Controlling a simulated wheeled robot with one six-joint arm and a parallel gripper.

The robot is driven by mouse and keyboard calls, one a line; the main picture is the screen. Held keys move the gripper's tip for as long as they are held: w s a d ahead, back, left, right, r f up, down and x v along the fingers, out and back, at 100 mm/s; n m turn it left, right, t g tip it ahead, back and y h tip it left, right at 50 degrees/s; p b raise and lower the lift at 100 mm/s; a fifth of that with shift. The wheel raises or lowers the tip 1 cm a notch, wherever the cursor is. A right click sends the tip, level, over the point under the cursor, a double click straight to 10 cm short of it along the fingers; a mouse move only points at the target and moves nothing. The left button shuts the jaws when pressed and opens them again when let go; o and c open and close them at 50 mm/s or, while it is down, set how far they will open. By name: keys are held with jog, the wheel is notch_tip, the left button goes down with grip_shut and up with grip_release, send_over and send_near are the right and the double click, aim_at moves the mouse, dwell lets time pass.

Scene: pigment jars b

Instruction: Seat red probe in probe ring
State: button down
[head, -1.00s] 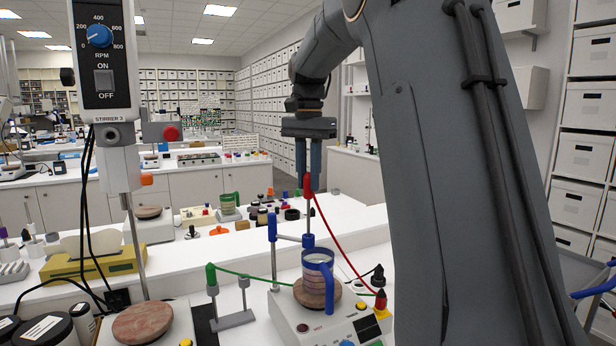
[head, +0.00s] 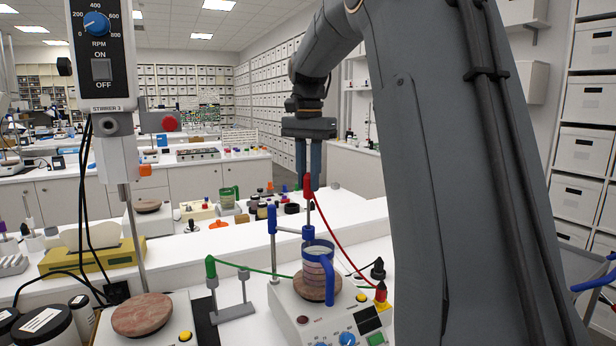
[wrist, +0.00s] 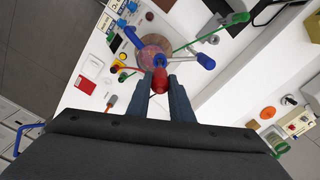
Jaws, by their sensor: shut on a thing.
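My gripper (head: 308,178) is shut on the red probe (head: 308,186), with one finger on each side of its red handle. In the wrist view the handle (wrist: 159,80) shows between the fingertips (wrist: 160,84). The probe hangs upright, its thin metal shaft pointing down and its red cable trailing right. The blue probe ring (head: 308,232) sits on a side arm of a blue-topped stand, above a blue-handled beaker. The shaft reaches down to the ring in the head view, and the handle is above it. I cannot tell whether the tip is inside the ring.
The beaker (head: 318,262) stands on a hotplate (head: 325,318). A green probe (head: 211,268) with a green cable is on a grey holder to the left. A stirrer (head: 102,55) rises at the left.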

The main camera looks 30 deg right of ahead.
aim_at(309, 199)
jog(key=shift+f+b, duration=1.7)
jog(key=shift+f, duration=2.1)
jog(key=c, duration=1.5)
grip_release()
jog(key=shift+r+b, duration=1)
jog(key=shift+r, duration=2.9)
